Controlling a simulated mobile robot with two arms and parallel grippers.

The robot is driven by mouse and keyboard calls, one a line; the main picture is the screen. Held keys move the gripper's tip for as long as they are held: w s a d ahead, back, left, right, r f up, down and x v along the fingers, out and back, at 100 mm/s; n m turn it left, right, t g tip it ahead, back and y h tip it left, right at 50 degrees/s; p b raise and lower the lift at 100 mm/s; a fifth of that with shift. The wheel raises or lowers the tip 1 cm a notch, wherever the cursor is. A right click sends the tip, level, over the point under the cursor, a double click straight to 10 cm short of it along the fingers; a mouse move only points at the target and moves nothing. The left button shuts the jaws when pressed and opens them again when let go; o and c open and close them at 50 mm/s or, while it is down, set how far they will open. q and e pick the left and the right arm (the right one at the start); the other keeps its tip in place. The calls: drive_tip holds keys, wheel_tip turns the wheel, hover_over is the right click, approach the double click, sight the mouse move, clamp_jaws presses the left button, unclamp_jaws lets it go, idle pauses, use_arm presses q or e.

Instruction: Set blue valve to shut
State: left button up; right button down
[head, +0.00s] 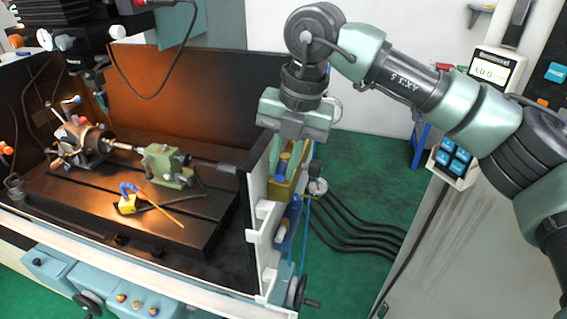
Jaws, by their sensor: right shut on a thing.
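The arm of my right gripper (285,158) reaches in from the right, and the gripper points down beside the right end wall of the machine enclosure. It is shut on the blue valve (281,169), of which only a small blue part shows between the fingers, above a yellow block. The fingers and the gripper body hide most of the valve, so I cannot tell the angle of its handle. My left gripper is not in view.
A pressure gauge (317,187) and black hoses (350,235) are right of the valve. The white enclosure edge (258,225) stands close on the left. A control cabinet (430,240) stands at the right.

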drive_tip(key=c, duration=1.3)
unclamp_jaws()
drive_tip(key=shift+r, duration=0.1)
drive_tip(key=shift+c, duration=0.2)
drive_tip(key=shift+d, duration=0.1)
